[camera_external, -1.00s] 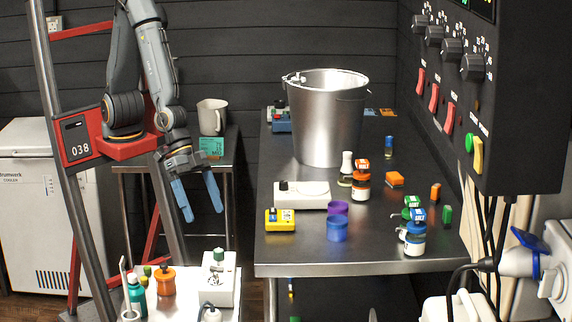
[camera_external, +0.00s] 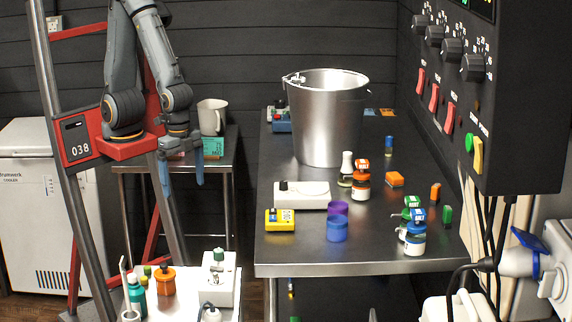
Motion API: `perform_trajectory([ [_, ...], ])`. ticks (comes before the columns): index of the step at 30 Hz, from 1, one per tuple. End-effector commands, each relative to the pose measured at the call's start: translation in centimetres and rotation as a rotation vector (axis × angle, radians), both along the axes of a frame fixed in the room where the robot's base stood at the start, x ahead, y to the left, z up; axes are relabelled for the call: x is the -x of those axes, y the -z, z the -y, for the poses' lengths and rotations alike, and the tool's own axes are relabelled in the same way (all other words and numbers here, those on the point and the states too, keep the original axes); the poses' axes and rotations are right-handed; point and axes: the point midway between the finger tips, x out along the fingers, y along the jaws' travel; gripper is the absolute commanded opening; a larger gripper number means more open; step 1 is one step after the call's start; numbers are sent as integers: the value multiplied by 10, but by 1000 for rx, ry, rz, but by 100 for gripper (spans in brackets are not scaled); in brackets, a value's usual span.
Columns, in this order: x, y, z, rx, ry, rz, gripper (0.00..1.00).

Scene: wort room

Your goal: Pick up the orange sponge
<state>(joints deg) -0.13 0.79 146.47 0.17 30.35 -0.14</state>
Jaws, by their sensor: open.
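A small orange sponge-like block (camera_external: 394,179) lies flat on the dark metal table (camera_external: 290,253), right of the orange-capped bottle. A second orange block (camera_external: 435,192) stands nearer the table's right edge. I cannot tell for sure which of the two is the sponge. My gripper (camera_external: 182,190) has blue fingers pointing down. It is open and empty, well left of the table and of both orange blocks, in front of the small side table.
A large steel bucket (camera_external: 325,120) stands between my gripper's side and the back right. A white scale (camera_external: 302,196), yellow meter (camera_external: 280,220), blue-purple cup (camera_external: 337,229) and bottles (camera_external: 414,240) stand on the table. A control panel (camera_external: 490,110) overhangs the right.

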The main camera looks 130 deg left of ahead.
Motion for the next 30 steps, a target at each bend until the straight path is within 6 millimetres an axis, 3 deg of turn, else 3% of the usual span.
perform_trajectory([
  [14, -1, -68, 0, 0, 0, 5, 92],
  [23, -8, -62, -21, -133, 212, -67, 92],
  [30, -25, -59, -45, -286, 459, -145, 92],
])
